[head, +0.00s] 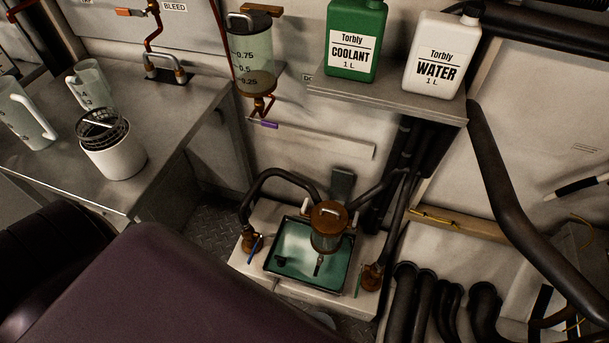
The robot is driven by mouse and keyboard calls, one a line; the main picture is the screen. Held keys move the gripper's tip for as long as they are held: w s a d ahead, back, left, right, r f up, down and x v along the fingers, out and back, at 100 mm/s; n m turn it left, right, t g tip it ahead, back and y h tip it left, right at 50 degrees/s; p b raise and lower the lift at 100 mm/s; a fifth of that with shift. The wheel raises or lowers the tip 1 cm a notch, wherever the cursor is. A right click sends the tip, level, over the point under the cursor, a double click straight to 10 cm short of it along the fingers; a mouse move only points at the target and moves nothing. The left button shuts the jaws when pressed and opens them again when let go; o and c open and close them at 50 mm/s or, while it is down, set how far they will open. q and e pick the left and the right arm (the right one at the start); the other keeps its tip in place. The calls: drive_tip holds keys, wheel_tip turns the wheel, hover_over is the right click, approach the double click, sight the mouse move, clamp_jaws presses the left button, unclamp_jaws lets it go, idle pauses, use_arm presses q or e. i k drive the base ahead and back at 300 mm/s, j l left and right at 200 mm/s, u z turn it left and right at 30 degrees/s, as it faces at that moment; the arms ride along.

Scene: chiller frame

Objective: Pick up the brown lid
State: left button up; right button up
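A round brown lid (326,212) with a pale handle sits on top of a small clear vessel (325,241). The vessel stands in a dark-rimmed tray (286,278) with green liquid or a green floor, low down between black hoses. Neither of my grippers is in view.
A metal counter at left (178,120) holds two clear jugs and a white container (113,158) with a black strainer. A shelf (390,98) carries the green coolant bottle (355,40) and white water bottle (438,55). Thick black pipes (510,200) crowd the right.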

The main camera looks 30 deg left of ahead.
sight(327, 216)
drive_tip(key=l+u, duration=0.15)
drive_tip(key=u, duration=0.65)
